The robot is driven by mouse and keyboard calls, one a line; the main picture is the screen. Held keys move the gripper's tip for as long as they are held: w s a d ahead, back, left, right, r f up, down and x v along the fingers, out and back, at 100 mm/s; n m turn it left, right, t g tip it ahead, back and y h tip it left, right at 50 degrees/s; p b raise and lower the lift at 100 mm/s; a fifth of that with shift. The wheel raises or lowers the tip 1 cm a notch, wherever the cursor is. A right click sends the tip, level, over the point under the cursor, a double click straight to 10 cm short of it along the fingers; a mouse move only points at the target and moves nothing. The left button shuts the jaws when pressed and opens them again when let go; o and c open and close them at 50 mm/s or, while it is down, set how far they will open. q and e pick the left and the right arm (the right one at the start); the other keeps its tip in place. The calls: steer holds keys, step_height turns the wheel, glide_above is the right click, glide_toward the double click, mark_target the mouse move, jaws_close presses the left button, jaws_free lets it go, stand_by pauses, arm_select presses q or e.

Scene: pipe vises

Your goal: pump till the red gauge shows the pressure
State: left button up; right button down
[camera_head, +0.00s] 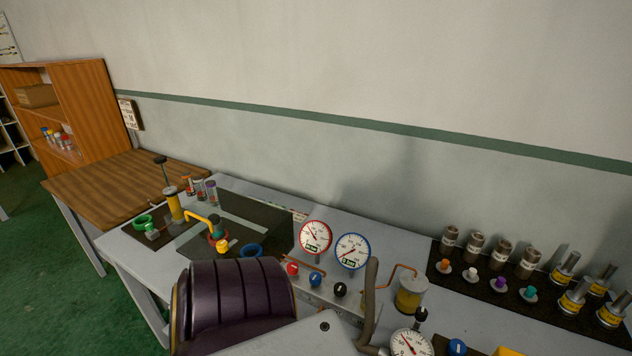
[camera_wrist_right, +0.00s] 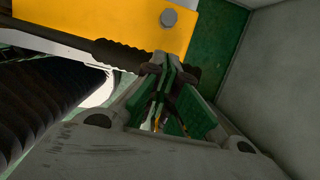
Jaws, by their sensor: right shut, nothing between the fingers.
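The red-rimmed gauge (camera_head: 315,237) stands on the bench in the head view. Its needle points to the upper left; its small display is too fine to read. A blue-rimmed gauge (camera_head: 352,250) stands to its right. In the right wrist view my right gripper (camera_wrist_right: 162,100), with green finger pads, is shut and empty. A black ribbed grip on a bar (camera_wrist_right: 122,54) passes right by its fingertips, in front of a yellow block (camera_wrist_right: 120,18); whether they touch I cannot tell. The right gripper does not show in the head view. My left gripper is not in view.
Red, blue and black knobs (camera_head: 340,290) sit below the gauges. A yellow cylinder (camera_head: 411,294) and another gauge (camera_head: 408,344) stand to the right. A dark mat (camera_head: 560,315) holds several metal fittings. A yellow post (camera_head: 174,205) and coloured rings stand at the left. A wooden cabinet (camera_head: 90,95) is behind.

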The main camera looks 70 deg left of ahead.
steer(key=shift+s+a+r+p, duration=0.1)
steer(key=shift+a+r+p, duration=0.05)
steer(key=shift+r, duration=0.35)
steer(key=shift+s+a+r+p, duration=0.1)
steer(key=shift+r+p, duration=0.05)
steer(key=shift+r, duration=0.3)
steer(key=shift+w, duration=0.1)
steer(key=shift+r, duration=0.2)
steer(key=shift+d, duration=0.1)
steer(key=p+v, duration=0.2)
steer(key=v, duration=0.1)
steer(key=w+p+v, duration=0.1)
steer(key=v, duration=0.1)
steer(key=shift+a, duration=0.35)
steer(key=shift+a, duration=0.1)
